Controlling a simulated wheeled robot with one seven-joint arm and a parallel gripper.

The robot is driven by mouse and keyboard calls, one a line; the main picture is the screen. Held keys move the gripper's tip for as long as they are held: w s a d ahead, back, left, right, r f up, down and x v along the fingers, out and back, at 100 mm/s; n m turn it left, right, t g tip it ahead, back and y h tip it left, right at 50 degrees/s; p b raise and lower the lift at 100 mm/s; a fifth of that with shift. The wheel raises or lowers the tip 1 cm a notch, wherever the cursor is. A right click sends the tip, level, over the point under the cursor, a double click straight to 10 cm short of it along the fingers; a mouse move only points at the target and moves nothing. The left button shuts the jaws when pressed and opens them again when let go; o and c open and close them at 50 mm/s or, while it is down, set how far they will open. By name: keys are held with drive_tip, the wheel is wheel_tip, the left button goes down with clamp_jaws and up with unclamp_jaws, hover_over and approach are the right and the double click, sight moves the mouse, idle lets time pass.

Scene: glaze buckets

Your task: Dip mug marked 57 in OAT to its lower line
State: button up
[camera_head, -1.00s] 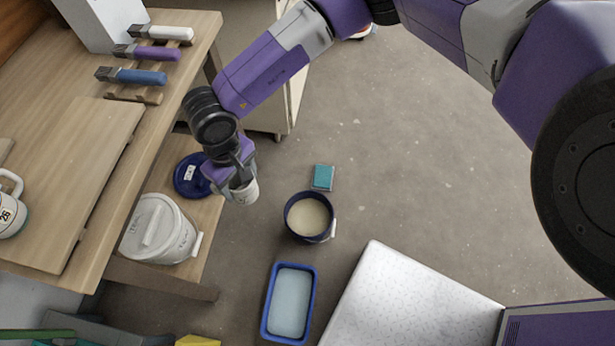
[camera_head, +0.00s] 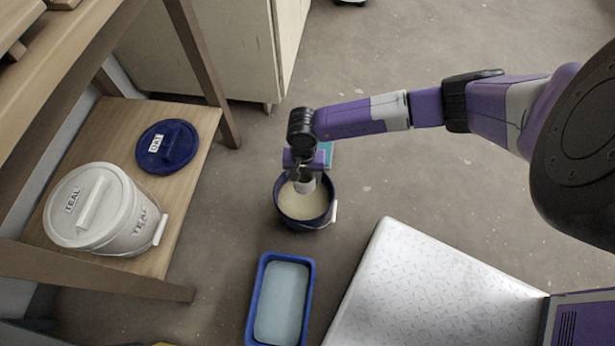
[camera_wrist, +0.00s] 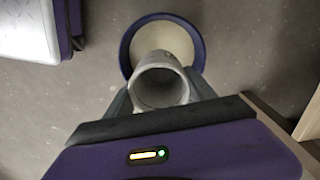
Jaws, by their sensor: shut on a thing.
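My gripper (camera_head: 303,176) is shut on a pale mug (camera_head: 305,185). In the wrist view the mug (camera_wrist: 158,82) shows its open, empty-looking mouth between my fingers (camera_wrist: 160,95). Its number and lines cannot be read. The mug is over the open dark-blue bucket (camera_head: 306,222) of cream glaze (camera_head: 300,204). In the wrist view the bucket's rim (camera_wrist: 124,52) lies behind the mug. I cannot tell whether the mug touches the glaze. A dark-blue lid (camera_head: 167,147) with a white label, seemingly OAT, lies on the low shelf.
A white bucket marked TEAL (camera_head: 100,212) stands closed on the low wooden shelf (camera_head: 190,190). Open floor lies to the right.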

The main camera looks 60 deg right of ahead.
sight(308, 181)
drive_tip(key=f, duration=0.1)
drive_tip(key=s+f+b, duration=0.1)
drive_tip(key=f, duration=0.1)
drive_tip(key=shift+d+m, duration=0.2)
drive_tip(key=shift+m, duration=0.1)
wheel_tip(308, 181, down, 4)
drive_tip(key=b, duration=0.4)
drive_tip(key=shift+w+b, duration=0.1)
drive_tip(key=shift+b, duration=0.2)
drive_tip(key=shift+r+p, duration=0.45)
drive_tip(key=shift+p, duration=0.15)
drive_tip(key=shift+f, duration=0.1)
wheel_tip(308, 181, down, 7)
drive_tip(key=b, duration=0.3)
drive_tip(key=shift+f+b, duration=1.1)
drive_tip(key=shift+f, duration=1.05)
